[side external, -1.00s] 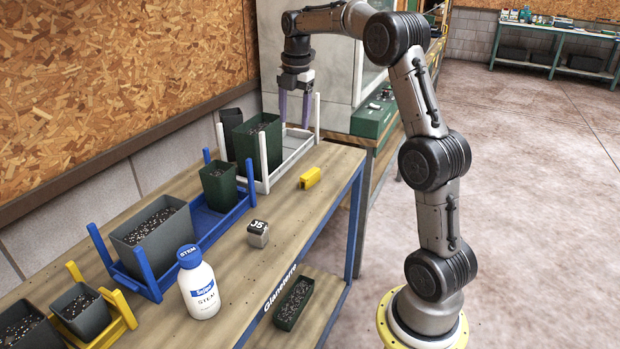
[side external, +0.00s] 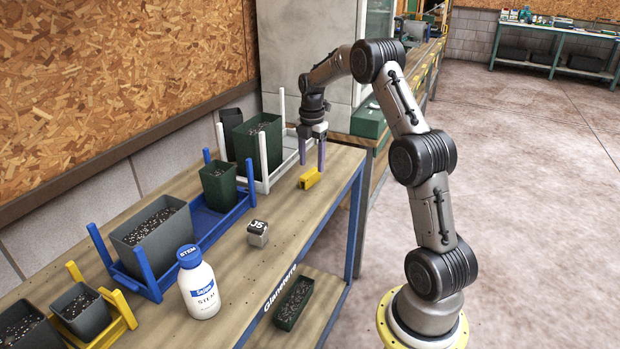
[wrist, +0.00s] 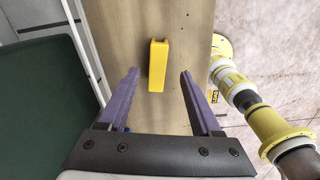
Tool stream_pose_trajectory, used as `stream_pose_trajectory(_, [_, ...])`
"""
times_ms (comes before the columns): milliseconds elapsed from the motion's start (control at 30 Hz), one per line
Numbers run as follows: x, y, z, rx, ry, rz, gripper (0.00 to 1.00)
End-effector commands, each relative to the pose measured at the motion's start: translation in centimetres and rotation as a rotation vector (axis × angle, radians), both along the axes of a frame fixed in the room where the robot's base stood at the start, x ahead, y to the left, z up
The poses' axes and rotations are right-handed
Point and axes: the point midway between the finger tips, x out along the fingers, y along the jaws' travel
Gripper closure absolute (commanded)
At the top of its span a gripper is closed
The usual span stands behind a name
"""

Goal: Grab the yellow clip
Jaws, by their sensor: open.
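The yellow clip (side external: 310,178) lies on the wooden bench top near its far end. In the wrist view the clip (wrist: 158,66) is a long yellow block, just beyond the fingertips and roughly centred between them. My gripper (side external: 312,166) is open and empty, pointing down, with its purple fingers close above and behind the clip in the side view. In the wrist view my gripper (wrist: 160,72) has a finger on either side of the clip's line. I cannot tell the exact height gap.
A white rack (side external: 262,150) with a dark green pot (side external: 257,148) stands left of the clip. A blue rack (side external: 222,222) with pots, a grey J5 cube (side external: 258,234) and a white STEM bottle (side external: 201,290) are nearer. The bench around the clip is clear.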

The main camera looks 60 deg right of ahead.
Motion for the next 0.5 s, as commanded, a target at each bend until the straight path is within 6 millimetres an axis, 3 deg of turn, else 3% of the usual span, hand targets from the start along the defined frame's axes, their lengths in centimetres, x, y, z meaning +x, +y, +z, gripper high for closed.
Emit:
stream_pose_trajectory(300, [0.4, 0.2, -4.3, 0.003, 0.003, 0.0, 0.34])
stream_pose_trajectory(500, [0.4, 0.2, -4.9, 0.001, 0.001, 0.0, 0.34])
